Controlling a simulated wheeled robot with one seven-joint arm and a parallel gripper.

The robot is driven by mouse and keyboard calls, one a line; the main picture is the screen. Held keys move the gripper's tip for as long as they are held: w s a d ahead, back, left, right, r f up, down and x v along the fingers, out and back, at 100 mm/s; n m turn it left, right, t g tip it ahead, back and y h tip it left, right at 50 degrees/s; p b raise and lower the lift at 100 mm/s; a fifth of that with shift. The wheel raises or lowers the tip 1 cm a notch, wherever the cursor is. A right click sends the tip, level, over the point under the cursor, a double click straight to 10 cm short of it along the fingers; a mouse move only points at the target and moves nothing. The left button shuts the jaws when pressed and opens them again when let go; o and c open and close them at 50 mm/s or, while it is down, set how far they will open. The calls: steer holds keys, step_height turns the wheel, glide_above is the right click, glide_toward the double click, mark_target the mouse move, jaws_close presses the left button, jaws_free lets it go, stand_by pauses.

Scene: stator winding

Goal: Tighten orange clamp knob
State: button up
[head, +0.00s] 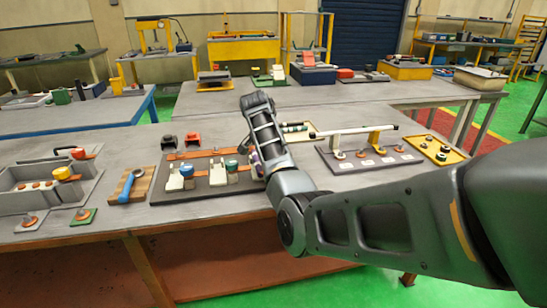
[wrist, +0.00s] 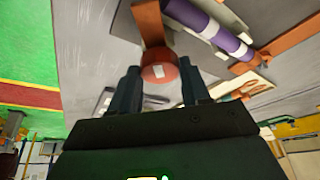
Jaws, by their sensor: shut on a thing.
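The orange clamp knob (wrist: 158,68) shows in the wrist view as a round orange-red cap with a small white mark, in front of a brown-orange bar (wrist: 149,22). My gripper (wrist: 160,80) has one dark finger on each side of it and is shut on it. In the head view my arm covers the gripper and this knob. A purple and white roll (wrist: 215,28) lies right of the knob in the wrist view.
Left of the board are a wooden block with a blue tool (head: 128,186) and a grey tray (head: 20,200). On the right stand a dark plate with a white rod (head: 353,131) and a yellow tray (head: 436,150).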

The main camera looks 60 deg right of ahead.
steer(key=m, duration=0.1)
steer(key=m+b, duration=0.1)
steer(key=m+g+b, duration=0.1)
steer(key=shift+w+d+r+m, duration=0.1)
steer(key=shift+w+r+m, duration=0.05)
steer(key=shift+w+m, duration=0.15)
steer(key=shift+r+m+g+y+b, duration=0.15)
steer(key=shift+m+g+y+b, duration=0.45)
steer(key=shift+m+b, duration=0.9)
steer(key=shift+m, duration=0.4)
steer(key=o, duration=0.7)
steer(key=shift+c, duration=0.2)
steer(key=o, duration=0.4)
steer(key=shift+s+f, duration=0.1)
steer(key=shift+f, duration=0.1)
steer(key=shift+b+v, duration=0.45)
steer(key=shift+v, duration=3.5)
steer(key=shift+f, duration=0.15)
